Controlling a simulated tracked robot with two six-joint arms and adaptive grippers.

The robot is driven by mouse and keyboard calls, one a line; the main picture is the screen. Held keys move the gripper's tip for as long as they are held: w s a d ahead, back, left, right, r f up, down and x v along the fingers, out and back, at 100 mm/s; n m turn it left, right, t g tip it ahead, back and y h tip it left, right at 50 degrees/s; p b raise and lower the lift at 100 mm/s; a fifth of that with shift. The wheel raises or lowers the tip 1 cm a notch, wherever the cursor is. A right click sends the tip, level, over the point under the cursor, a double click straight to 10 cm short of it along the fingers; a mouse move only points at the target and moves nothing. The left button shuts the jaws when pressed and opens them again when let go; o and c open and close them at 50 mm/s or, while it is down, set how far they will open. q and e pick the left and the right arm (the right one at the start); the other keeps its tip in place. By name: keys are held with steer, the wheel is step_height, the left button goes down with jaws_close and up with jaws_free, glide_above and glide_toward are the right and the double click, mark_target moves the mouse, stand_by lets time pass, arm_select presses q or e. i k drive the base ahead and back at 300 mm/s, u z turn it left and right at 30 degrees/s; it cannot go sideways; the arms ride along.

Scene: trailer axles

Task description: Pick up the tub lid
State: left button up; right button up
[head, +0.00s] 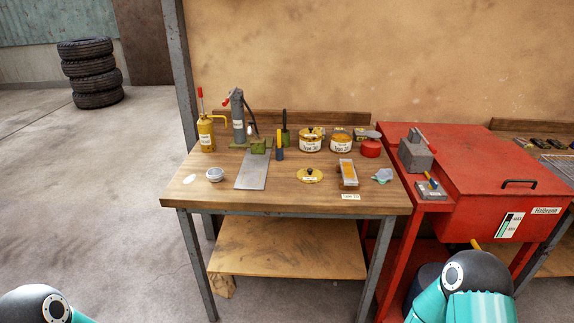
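A round yellow lid (311,176) with a small dark knob and a white label lies flat on the wooden workbench (215,200), near its front middle. Behind it stand two yellow tubs with white labels. The left tub (311,144) has a yellow lid with a dark knob on it. The right tub (341,144) shows a yellow-brown top and no knob. Only parts of my arms show, at the bottom left and bottom right corners. Neither gripper is in view, and nothing shows what they hold.
A clear tray (348,172) of yellow stuff is right of the lid, with a crumpled cloth (382,176) beyond. A grey metal plate (252,170) and round tin (215,174) are left. A yellow pump bottle (206,136), red container (371,149) and red cabinet (480,165) stand around.

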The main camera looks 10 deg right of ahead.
mark_target(310, 176)
steer(key=u, duration=0.15)
steer(key=i, duration=0.9)
